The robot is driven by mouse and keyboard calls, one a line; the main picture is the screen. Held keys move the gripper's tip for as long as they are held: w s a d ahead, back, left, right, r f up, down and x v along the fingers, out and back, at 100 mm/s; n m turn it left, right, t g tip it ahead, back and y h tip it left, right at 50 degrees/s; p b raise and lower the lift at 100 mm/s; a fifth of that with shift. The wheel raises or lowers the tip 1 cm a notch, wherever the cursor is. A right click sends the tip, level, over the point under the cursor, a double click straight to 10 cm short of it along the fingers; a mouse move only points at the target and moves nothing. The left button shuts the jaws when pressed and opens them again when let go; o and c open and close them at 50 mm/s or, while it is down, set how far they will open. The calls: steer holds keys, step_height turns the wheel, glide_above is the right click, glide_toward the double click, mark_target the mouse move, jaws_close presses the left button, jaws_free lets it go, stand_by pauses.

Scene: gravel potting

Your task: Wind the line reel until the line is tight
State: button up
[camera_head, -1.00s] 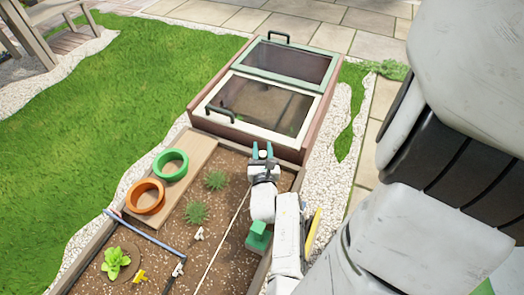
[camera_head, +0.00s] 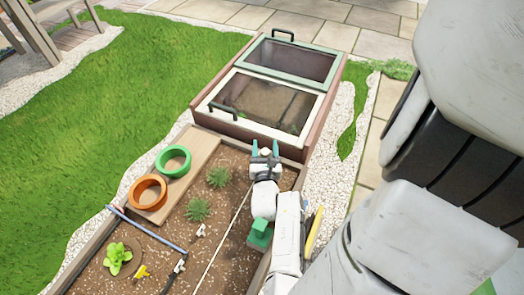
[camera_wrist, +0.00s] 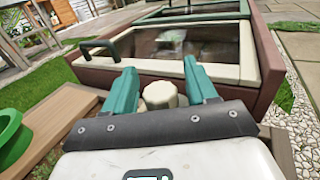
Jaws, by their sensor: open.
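My gripper (camera_head: 265,149) is open at the far end of the planting bed, near the front wall of the cold frame. Its two teal fingers (camera_wrist: 160,74) stand apart in the wrist view. A cream, rounded knob (camera_wrist: 159,95) shows between them; it looks like the reel's knob, and I cannot tell whether the fingers touch it. The rest of the reel is hidden behind my gripper. A thin pale line (camera_head: 222,239) runs along the soil from near my gripper towards the bottom of the head view. I cannot tell how tight it is.
The cold frame (camera_head: 233,122) with two glazed lids and dark handles stands just beyond. A green ring-shaped pot (camera_head: 173,150) and an orange one (camera_head: 148,178) sit on a board at left. A green block (camera_head: 259,236) lies beside my arm. Small plants (camera_head: 198,209) grow in the soil.

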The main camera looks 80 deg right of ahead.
steer(key=shift+w+r+n+t+y+p, duration=0.15)
steer(key=shift+n+t+y+p, duration=0.15)
steer(key=shift+n+t+p, duration=0.5)
